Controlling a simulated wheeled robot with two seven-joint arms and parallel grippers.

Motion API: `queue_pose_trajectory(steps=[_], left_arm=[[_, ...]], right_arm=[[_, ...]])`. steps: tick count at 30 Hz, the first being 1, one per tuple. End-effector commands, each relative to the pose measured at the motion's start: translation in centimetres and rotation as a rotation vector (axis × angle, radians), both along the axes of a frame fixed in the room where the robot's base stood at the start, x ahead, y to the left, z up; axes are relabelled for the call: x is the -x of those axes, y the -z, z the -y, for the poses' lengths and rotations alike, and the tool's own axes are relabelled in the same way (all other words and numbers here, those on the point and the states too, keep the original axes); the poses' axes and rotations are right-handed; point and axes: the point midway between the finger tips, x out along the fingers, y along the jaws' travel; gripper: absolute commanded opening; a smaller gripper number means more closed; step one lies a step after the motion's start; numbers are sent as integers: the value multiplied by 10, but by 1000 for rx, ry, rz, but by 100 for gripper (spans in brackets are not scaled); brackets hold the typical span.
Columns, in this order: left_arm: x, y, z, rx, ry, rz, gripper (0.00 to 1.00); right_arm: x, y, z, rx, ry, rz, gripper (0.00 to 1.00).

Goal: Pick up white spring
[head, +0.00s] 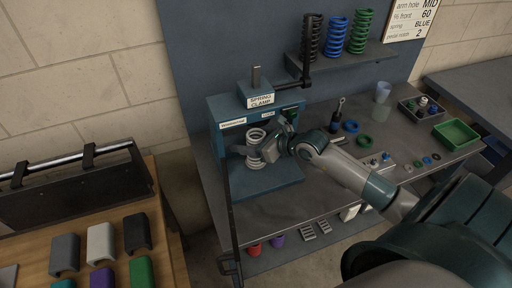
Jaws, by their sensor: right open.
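The white spring (256,134) stands upright in the teal spring clamp (232,106), above its base plate. My right gripper (248,150) reaches in from the right at the spring's mid-height. Its jaws are open, and they seem to be around the spring or just in front of it; I cannot tell whether they touch it. The middle of the spring is partly hidden by the gripper. My left gripper is not in view.
A shelf above holds a black, a blue and a green spring (360,32). A dark lever (306,50) rises beside the clamp. Rings and small parts lie to the right, near a green tray (455,133). A wooden table (168,245) with coloured covers stands at left.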

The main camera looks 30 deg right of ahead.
Motion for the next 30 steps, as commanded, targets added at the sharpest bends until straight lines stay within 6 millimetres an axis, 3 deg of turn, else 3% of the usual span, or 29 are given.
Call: queue_pose_trajectory(steps=[2, 9, 23, 30], left_arm=[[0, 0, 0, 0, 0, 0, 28], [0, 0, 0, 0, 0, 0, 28], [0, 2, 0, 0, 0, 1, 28], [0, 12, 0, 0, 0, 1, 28]], right_arm=[[0, 0, 0, 0, 0, 0, 65], [0, 0, 0, 0, 0, 0, 10], [0, -4, 0, 0, 0, 2, 9], [0, -20, 0, 2, 0, 5, 9]])
